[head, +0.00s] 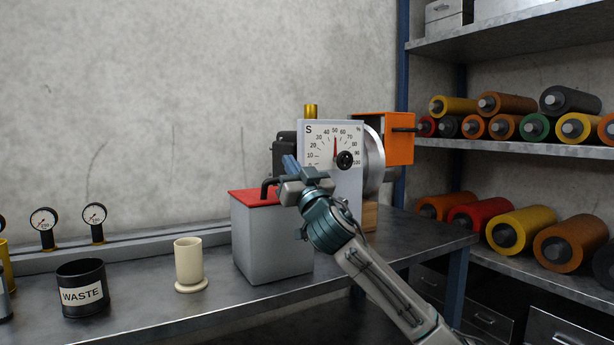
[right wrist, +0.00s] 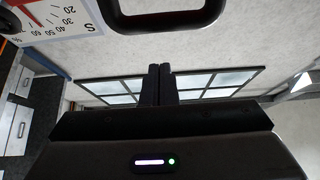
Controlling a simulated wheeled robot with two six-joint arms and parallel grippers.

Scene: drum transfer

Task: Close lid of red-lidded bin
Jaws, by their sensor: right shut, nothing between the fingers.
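The red-lidded bin (head: 272,245) is a grey box on the bench. Its red lid (head: 250,197) lies flat across the bin's top, as far as I can see. A black handle (head: 266,188) stands up from the lid, and a black loop handle (right wrist: 168,16) shows at the top edge in the right wrist view. My right gripper (head: 291,164) is above the lid's right part, beside the handle, and hides part of the lid. Its fingers (right wrist: 160,84) are shut together with nothing between them, apart from the handle in the wrist view. My left gripper is not in view.
A dial machine (head: 318,132) with an orange box (head: 386,138) stands behind the bin. A cream cup (head: 188,263) and a black WASTE can (head: 82,287) stand to the left. Shelves with coloured rollers (head: 520,230) are at right. Bare bench lies before the cup.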

